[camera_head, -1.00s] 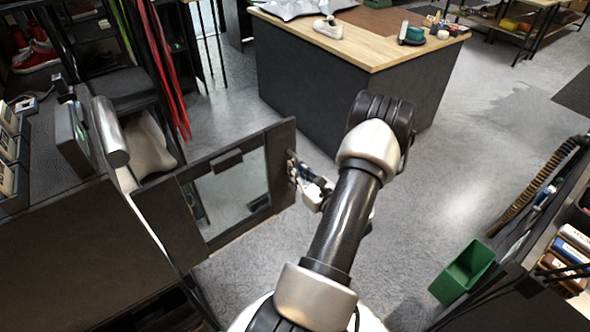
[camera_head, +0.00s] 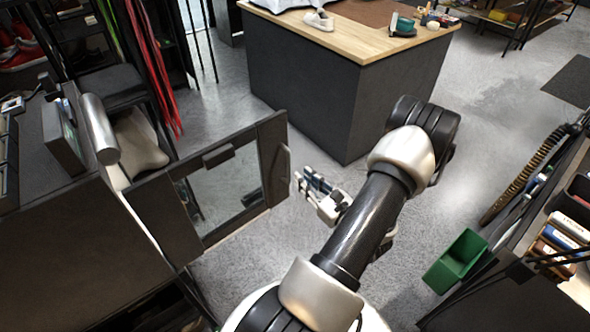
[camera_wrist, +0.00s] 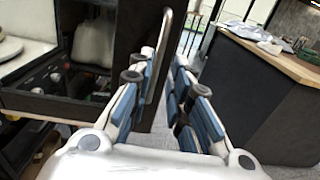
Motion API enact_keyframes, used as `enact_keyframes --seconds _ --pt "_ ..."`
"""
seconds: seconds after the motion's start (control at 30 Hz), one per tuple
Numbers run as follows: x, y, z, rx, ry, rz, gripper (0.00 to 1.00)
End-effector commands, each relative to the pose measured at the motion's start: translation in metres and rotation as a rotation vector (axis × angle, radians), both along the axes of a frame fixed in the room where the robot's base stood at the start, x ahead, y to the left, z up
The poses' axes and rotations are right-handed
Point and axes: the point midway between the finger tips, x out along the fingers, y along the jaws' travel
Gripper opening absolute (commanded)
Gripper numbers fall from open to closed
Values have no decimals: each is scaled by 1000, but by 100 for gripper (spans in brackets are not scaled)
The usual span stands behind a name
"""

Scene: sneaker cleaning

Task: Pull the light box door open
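The light box door (camera_head: 272,140) is a dark framed panel with a clear window (camera_head: 228,190). It stands swung out from the box at the left, over the aisle. Its pale bar handle (camera_head: 285,162) is on the free edge; in the wrist view the handle (camera_wrist: 163,45) stands upright beyond the left finger. My gripper (camera_head: 308,183) is just right of the handle in the head view, with a gap between them. In the wrist view its two blue-padded fingers (camera_wrist: 162,85) are apart with nothing held between them.
A dark workbench with a wooden top (camera_head: 350,42) stands beyond the door. A green bin (camera_head: 458,260) and a rack of boxes (camera_head: 560,240) are at the right. Grey floor is clear between door, bench and rack.

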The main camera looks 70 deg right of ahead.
Motion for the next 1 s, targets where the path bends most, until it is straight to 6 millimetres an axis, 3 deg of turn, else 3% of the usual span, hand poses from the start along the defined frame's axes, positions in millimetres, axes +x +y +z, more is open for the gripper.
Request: enact_keyframes --seconds 0.1,0.3,0.9,1.0 --pt "-17 11 0 1 0 -4 18" --pt "-27 20 0 1 0 1 18" --pt "-27 21 0 -1 1 3 18" --pt "-15 22 6 -21 13 43 18"
